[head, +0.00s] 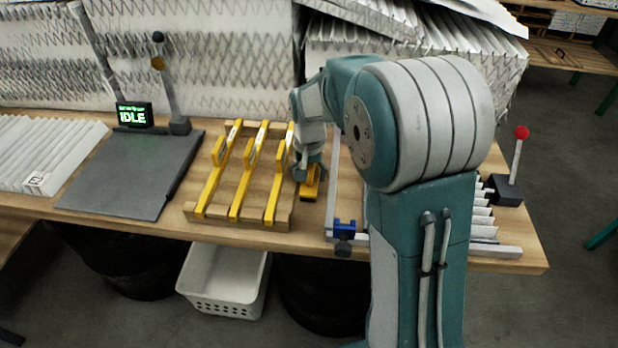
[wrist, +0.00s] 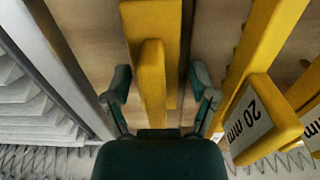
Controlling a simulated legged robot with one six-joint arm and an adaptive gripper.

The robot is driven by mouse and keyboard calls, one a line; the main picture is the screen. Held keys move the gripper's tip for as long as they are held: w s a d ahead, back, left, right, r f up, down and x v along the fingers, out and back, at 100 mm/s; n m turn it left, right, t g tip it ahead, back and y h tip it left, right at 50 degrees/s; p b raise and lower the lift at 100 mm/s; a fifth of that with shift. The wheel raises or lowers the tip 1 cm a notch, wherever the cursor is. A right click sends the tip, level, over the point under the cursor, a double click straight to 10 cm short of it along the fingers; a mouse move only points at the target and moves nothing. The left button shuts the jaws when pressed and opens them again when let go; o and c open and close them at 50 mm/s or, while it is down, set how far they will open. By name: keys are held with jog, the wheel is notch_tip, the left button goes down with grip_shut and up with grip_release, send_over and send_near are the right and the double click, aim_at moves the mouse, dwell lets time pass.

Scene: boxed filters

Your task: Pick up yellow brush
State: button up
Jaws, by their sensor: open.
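The yellow brush (head: 309,186) lies on the wooden bench, just right of the rack of yellow gauges. In the wrist view the brush (wrist: 152,80) shows as a yellow block with a narrower raised yellow handle on it. My gripper (head: 308,166) is over the far part of the brush and partly hides it. In the wrist view my gripper (wrist: 160,82) is open, with one finger on each side of the handle and a visible gap on both sides. Whether the fingertips reach down to the bench cannot be told.
The wooden rack (head: 190,211) with yellow gauges stands close left; one gauge (wrist: 262,118) reads "20 mm". A metal rail (head: 333,185) with a blue clamp (head: 344,227) lies close right. A dark plate (head: 130,175) and an IDLE display (head: 134,115) are farther left.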

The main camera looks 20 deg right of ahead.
jog(key=shift+f, duration=0.6)
jog(key=shift+d+f, duration=0.15)
jog(key=shift+f, duration=0.05)
jog(key=c, duration=1)
jog(key=shift+r, duration=0.1)
jog(key=shift+r, duration=0.3)
notch_tip(320, 180, up, 2)
jog(key=shift+r, duration=0.1)
jog(key=s+r, duration=0.3)
jog(key=s, duration=0.1)
jog(key=s+d+r, duration=0.1)
jog(key=s+r, duration=0.2)
jog(key=s, duration=0.1)
jog(key=s+r, duration=0.3)
jog(key=s, duration=0.1)
jog(key=shift+s+d+r, duration=0.1)
jog(key=shift+d+r, duration=0.1)
jog(key=shift+d, duration=0.05)
jog(key=shift+s+d+r, duration=0.1)
jog(key=shift+s+r, duration=0.1)
jog(key=shift+s, duration=0.25)
jog(key=shift+s+d+r, duration=0.1)
jog(key=shift+s+r, duration=0.05)
jog(key=shift+s, duration=0.3)
